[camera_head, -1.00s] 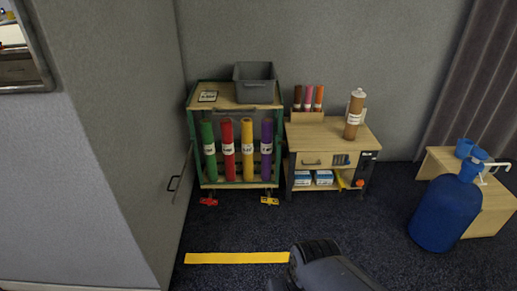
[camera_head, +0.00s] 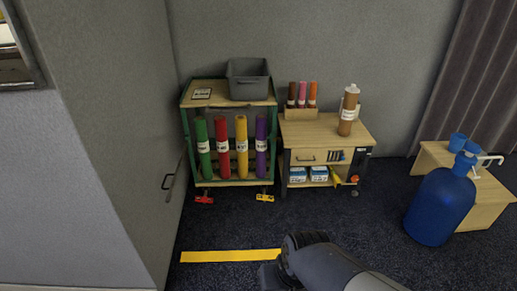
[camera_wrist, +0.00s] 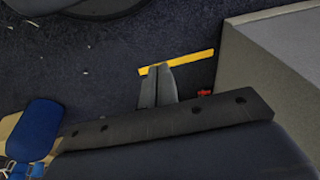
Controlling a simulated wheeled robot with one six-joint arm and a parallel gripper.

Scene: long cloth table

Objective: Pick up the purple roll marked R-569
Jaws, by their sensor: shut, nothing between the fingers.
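The purple roll (camera_head: 261,146) stands upright at the right end of a row in the green-framed cart (camera_head: 187,137). It has a white label whose text is too small to read. Orange-yellow (camera_head: 241,160), red (camera_head: 223,160) and green (camera_head: 203,160) rolls stand beside it to the left. My gripper (camera_wrist: 160,68) shows in the wrist view with its two fingers together, empty, over the dark carpet. The rolls do not show in the wrist view. In the head view my arm is low in the picture, well in front of the cart.
A grey bin (camera_head: 248,90) sits on the cart top. A wooden side table (camera_head: 325,132) to the right holds small rolls and a brown tube (camera_head: 348,112). A blue bottle (camera_head: 440,208) stands farther right. A yellow floor strip (camera_head: 230,256) crosses open carpet; a grey wall is left.

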